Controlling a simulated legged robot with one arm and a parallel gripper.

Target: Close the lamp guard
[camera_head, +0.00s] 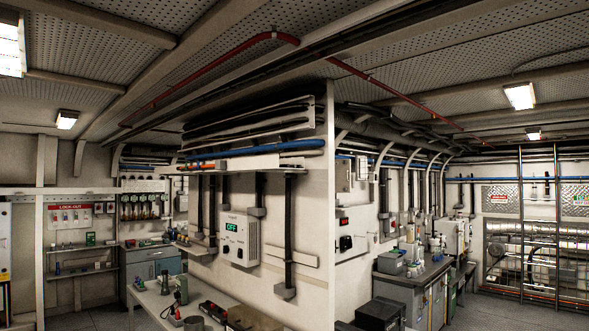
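No lamp guard can be made out in the head camera view. Lit ceiling lamps show: one at the upper left edge (11,48), a smaller one at the left (67,119) and one at the right (520,96). Whether any of them has a hinged guard is too small to tell. My gripper and arm are not in view.
A white wall with a control box (239,240) juts out in the middle. A bench (150,300) with tools stands before it. Bare floor shows at lower right.

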